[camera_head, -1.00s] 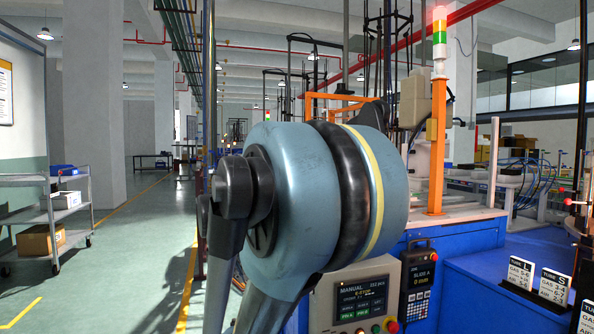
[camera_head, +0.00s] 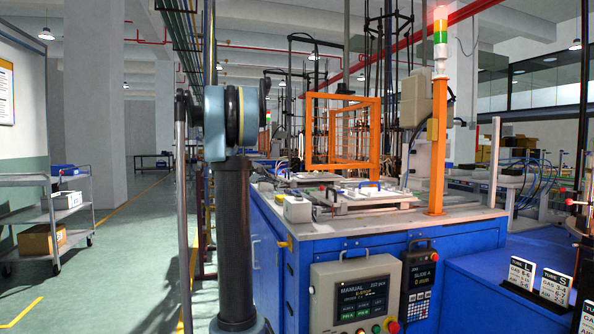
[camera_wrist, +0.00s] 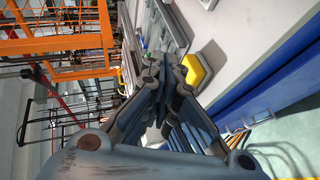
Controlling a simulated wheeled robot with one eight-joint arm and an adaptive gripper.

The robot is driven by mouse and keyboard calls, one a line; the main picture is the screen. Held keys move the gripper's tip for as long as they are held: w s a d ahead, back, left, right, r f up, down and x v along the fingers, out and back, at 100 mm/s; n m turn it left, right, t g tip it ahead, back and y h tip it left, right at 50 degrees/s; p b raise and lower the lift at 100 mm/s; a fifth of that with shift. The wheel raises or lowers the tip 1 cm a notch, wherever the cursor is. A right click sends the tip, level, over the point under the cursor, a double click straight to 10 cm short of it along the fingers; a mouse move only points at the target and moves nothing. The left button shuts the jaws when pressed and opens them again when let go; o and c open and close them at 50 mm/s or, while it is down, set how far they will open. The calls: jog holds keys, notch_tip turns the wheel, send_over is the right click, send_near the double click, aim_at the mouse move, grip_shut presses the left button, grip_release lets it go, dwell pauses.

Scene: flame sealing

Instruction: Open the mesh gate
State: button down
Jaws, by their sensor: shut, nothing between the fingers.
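The orange mesh gate (camera_head: 375,135) stands upright on the far part of the blue machine's worktop in the head view. I cannot tell whether it is open or closed. Orange bars and mesh (camera_wrist: 58,48) also show at the upper left of the wrist view. My gripper (camera_wrist: 165,76) is in the wrist view with its fingers together and nothing between them. It is apart from the orange bars, which lie to its left in that picture. In the head view my arm stands at centre left and my gripper cannot be made out.
The blue machine (camera_head: 345,228) has a control panel (camera_head: 355,295) on its front and an orange post (camera_head: 438,150) with a signal light at its right corner. Small fixtures (camera_head: 365,195) sit on the worktop. A shelf cart (camera_head: 62,205) stands at far left beside open floor.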

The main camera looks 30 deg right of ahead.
jog(key=w+d+r+n+h, duration=0.2)
jog(key=w+d+r+h, duration=0.2)
jog(key=w+d, duration=1.15)
jog(key=d, duration=0.6)
jog(key=shift+s+a+r, duration=0.1)
jog(key=shift+s+a, duration=0.1)
jog(key=shift+s, duration=0.5)
jog(key=shift+s+a, duration=0.2)
jog(key=shift+s, duration=0.45)
jog(key=shift+s+a+r, duration=0.1)
jog(key=shift+s+a, duration=0.1)
jog(key=shift+s, duration=0.5)
jog(key=shift+a, duration=0.1)
